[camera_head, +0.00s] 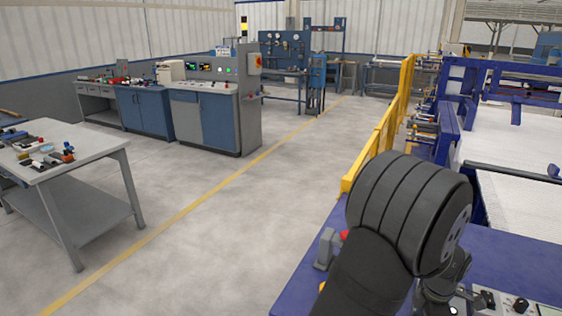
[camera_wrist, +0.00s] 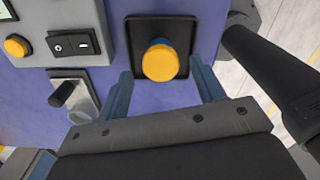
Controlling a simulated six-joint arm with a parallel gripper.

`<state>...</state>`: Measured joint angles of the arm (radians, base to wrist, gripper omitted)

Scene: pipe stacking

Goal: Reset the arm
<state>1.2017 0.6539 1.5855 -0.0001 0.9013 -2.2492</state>
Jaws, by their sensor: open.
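My gripper (camera_wrist: 161,70) is open in the wrist view, its two blue-grey fingers spread to either side of a round yellow button (camera_wrist: 160,62) on a square black base. Nothing is held between the fingers. I cannot tell whether the fingers touch the base. In the head view my black arm fills the lower right and hides much of the bench in front; the gripper cannot be made out clearly there.
Left of the button, in the wrist view, are a black rocker switch (camera_wrist: 74,43), a smaller yellow button (camera_wrist: 17,45) and a black-handled lever (camera_wrist: 72,95). In the head view a yellow guard rail (camera_head: 385,125) runs behind the blue bench (camera_head: 295,290). A grey worktable (camera_head: 75,165) stands left; the floor between is clear.

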